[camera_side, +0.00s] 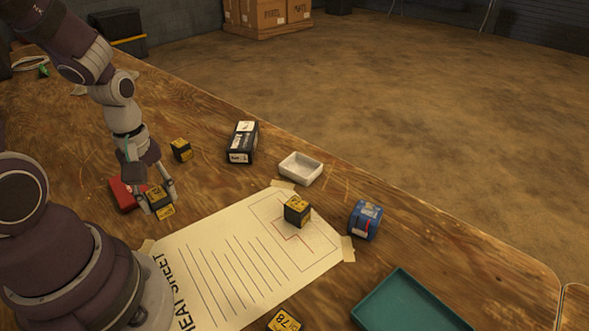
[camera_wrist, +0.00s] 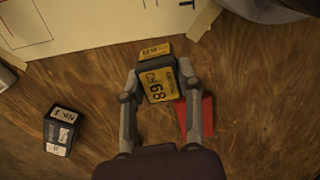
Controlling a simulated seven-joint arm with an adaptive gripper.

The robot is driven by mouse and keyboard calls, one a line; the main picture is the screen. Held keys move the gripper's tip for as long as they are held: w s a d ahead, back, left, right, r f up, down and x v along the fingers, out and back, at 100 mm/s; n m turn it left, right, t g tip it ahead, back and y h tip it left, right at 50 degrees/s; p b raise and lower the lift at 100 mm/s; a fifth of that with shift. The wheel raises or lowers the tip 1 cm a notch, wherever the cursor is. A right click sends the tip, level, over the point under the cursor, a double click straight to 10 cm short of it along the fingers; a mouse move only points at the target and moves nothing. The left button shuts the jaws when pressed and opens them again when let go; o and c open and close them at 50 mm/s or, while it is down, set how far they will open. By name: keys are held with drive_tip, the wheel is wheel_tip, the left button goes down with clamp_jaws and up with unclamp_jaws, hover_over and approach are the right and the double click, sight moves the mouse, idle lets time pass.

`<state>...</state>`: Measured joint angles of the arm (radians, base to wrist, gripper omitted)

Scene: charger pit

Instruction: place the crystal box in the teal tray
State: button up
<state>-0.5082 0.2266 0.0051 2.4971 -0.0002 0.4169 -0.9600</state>
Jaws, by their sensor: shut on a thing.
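My gripper (camera_side: 158,192) is shut on a small black and yellow crystal box (camera_side: 161,203). In the wrist view the box (camera_wrist: 159,86) sits between the two fingers (camera_wrist: 159,82), its yellow label reading 68. It is at or just above the wooden table; I cannot tell if it touches. Similar yellow and black boxes stand behind it (camera_side: 181,150), on the paper sheet (camera_side: 297,211) and at the bottom edge (camera_side: 285,320). The teal tray (camera_side: 368,312) is at the bottom right of the side view, partly cut off. The part of it in view is empty.
A red object (camera_side: 122,194) lies close beside the gripper. The taped paper sheet (camera_side: 215,262), a blue case (camera_side: 365,219), a white dish (camera_side: 300,168) and a black box (camera_side: 242,142) are on the table. Bare wood lies between the sheet and the tray.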

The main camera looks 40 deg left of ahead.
drive_tip(key=shift+s+d, duration=0.25)
drive_tip(key=shift+d, duration=0.05)
drive_tip(key=w+d+m, duration=0.1)
drive_tip(key=d, duration=0.1)
drive_tip(key=w+d+m, duration=0.1)
drive_tip(key=m, duration=0.1)
drive_tip(key=w+d+m, duration=0.1)
drive_tip(key=d+m, duration=0.1)
drive_tip(key=shift+d+r, duration=0.35)
drive_tip(key=shift+r, duration=0.05)
drive_tip(key=s+d+r+m, duration=0.25)
drive_tip(key=d+m, duration=0.95)
drive_tip(key=d, duration=0.6)
approach(380, 328)
drive_tip(key=shift+s+a+f, duration=0.25)
drive_tip(key=shift+s+a, duration=0.25)
drive_tip(key=shift+w+d, duration=0.5)
drive_tip(key=shift+d, duration=0.05)
drive_tip(key=shift+f, duration=1.75)
drive_tip(key=shift+f, duration=0.1)
drive_tip(key=shift+f, duration=0.5)
